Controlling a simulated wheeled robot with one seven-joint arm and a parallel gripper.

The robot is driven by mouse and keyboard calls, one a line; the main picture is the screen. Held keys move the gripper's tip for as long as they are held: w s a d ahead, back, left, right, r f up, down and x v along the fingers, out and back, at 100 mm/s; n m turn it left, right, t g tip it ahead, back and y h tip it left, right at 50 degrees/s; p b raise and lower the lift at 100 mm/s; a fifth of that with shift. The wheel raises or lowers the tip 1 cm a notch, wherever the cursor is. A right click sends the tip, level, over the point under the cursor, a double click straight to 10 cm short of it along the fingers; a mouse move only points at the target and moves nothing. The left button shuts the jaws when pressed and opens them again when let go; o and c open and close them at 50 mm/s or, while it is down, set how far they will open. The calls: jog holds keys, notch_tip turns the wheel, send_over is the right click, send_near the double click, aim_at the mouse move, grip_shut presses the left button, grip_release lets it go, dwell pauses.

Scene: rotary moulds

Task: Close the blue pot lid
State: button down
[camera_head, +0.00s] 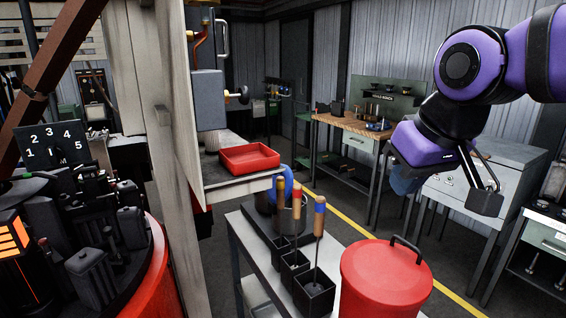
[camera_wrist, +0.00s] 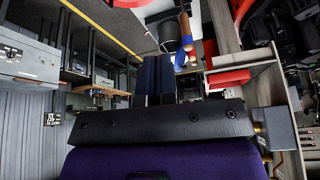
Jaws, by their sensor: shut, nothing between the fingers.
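A blue rounded piece (camera_head: 280,183), which looks like the raised lid, shows behind the tool handles at the back of the narrow table. A dark pot (camera_head: 264,202) stands just below it, partly hidden by the tools. My gripper (camera_head: 486,202) hangs high at the right, in front of the grey cabinet, well apart from the pot and blue piece. Its fingers (camera_wrist: 147,72) are together and empty. Another blue object (camera_head: 404,181) shows partly behind my wrist; I cannot tell what it is.
A red drum with a black-handled lid (camera_head: 387,275) stands at the front. Tools with coloured handles (camera_head: 319,222) stand upright in black holders (camera_head: 314,295) on the narrow table (camera_head: 240,235). A red tray (camera_head: 249,158) lies on the left bench. The floor beyond is clear.

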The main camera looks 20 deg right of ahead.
jog(key=w+r+g, duration=0.1)
jog(key=w+r, duration=0.3)
jog(key=w, duration=0.6)
jog(key=n+g+h, duration=0.2)
jog(key=g, duration=0.2)
send_over(284, 175)
jog(key=a, duration=0.3)
notch_tip(284, 175, down, 8)
jog(key=f, duration=0.3)
jog(key=d+f, duration=0.1)
jog(key=f, duration=0.2)
jog(key=d+f, duration=0.1)
jog(key=f, duration=0.3)
jog(key=shift+s, duration=0.15)
jog(key=shift+d, duration=0.1)
jog(key=shift+d+f, duration=0.15)
jog(key=shift+d, duration=0.25)
